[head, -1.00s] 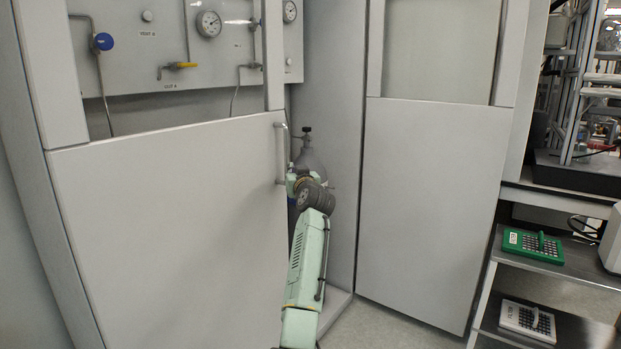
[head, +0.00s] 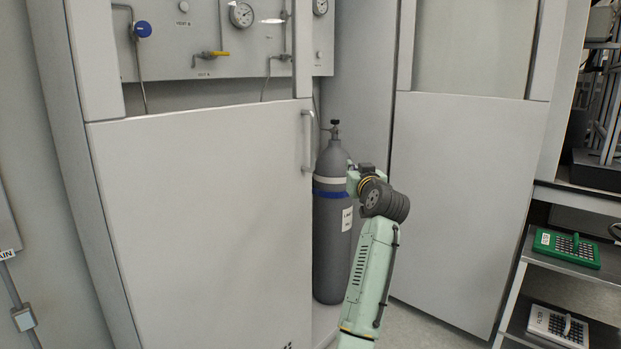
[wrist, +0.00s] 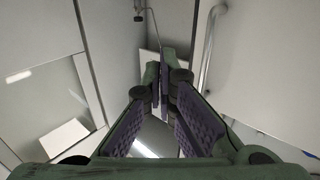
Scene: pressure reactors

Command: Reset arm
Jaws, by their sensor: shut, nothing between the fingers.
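My arm reaches up in the head view, in front of the gap between two grey cabinet doors. My gripper (wrist: 162,78) shows in the wrist view with its dark padded fingers closed together and nothing between them. In the head view the gripper is mostly hidden behind my wrist. The left door (head: 205,215) has a vertical metal handle (head: 308,140), which is left of my wrist and apart from it. A handle bar (wrist: 209,45) also shows in the wrist view, to the right of the fingers and not held.
A grey gas cylinder (head: 330,235) with a blue band stands in the gap, just behind my arm. The right door (head: 465,200) is close on the right.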

